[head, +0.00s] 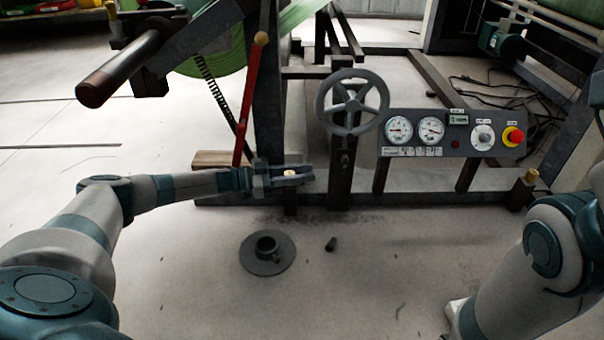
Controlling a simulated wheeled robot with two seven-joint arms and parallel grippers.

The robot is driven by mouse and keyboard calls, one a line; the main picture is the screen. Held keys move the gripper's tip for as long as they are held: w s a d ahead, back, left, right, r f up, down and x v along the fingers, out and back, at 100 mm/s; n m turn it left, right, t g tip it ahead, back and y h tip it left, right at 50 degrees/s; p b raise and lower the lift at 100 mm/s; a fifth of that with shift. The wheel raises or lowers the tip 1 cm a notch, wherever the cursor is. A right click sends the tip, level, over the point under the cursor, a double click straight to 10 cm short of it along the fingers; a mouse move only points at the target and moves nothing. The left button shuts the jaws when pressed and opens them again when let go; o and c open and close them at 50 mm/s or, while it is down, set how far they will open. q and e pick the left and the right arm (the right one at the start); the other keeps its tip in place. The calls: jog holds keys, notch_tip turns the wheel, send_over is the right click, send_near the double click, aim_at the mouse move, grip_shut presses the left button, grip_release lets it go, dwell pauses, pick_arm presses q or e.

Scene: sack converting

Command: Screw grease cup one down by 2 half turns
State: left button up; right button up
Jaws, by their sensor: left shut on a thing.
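A small brass-coloured grease cup (290,173) sits on top of a short dark post at the machine's low front rail. My left gripper (304,174) reaches in level from the left, its two fingers on either side of this cup and shut on it. The fingers hide part of the cup's sides. Similar brass caps show on the upright by the red lever (260,39) and at the rail's right end (531,175). No numbering on them is readable.
A grey handwheel (352,102) stands right of my left gripper, beside a control panel (451,134) with gauges and a red stop button. A red lever (248,105) rises just behind the gripper. A dark round flanged part (267,254) lies on the otherwise mostly clear floor.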

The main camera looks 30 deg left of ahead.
pick_arm(q)
jog(key=shift+g, duration=0.3)
jog(key=o, duration=1.1)
jog(key=shift+c, duration=0.2)
jog(key=shift+t, duration=0.4)
jog(key=n+t+y, duration=0.1)
jog(key=n+y, duration=0.1)
jog(key=a+n+t+y+p, duration=0.1)
jog(key=n+t+y, duration=0.1)
jog(key=y, duration=0.1)
jog(key=w+n+t+y, duration=0.1)
jog(key=n+t+y, duration=0.1)
jog(key=y, duration=0.1)
jog(key=shift+a+n, duration=0.3)
jog(key=shift+w+a+n+t+y+p, duration=0.1)
jog(key=shift+n+t+y+p, duration=0.2)
jog(key=shift+y+p, duration=0.25)
